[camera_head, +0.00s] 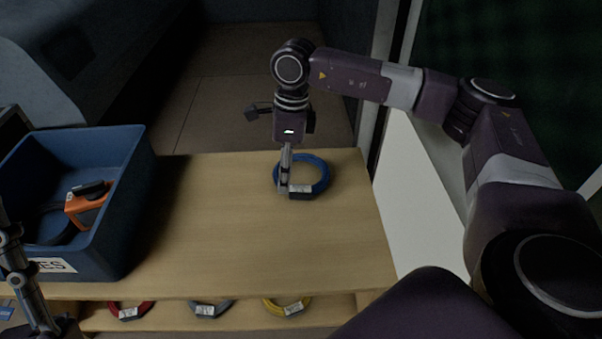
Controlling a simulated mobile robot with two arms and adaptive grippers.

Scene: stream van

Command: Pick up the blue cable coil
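The blue cable coil (322,177) lies flat on the wooden shelf top (230,235) near its back right, with a pale label on its front. My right gripper (284,188) reaches down from above, its fingers at the left side of the coil and overlapping it in the view. The fingers look close together, seen edge-on, so I cannot tell whether they close on the cable. My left gripper (20,265) is partly in view at the lower left, in front of the blue bin; its fingertip gap is not clear.
A blue bin (118,215) holding an orange and black item (85,207) stands at the left of the top. Red (128,311), grey (210,309) and yellow (287,307) coils lie on the lower shelf. The middle of the top is clear.

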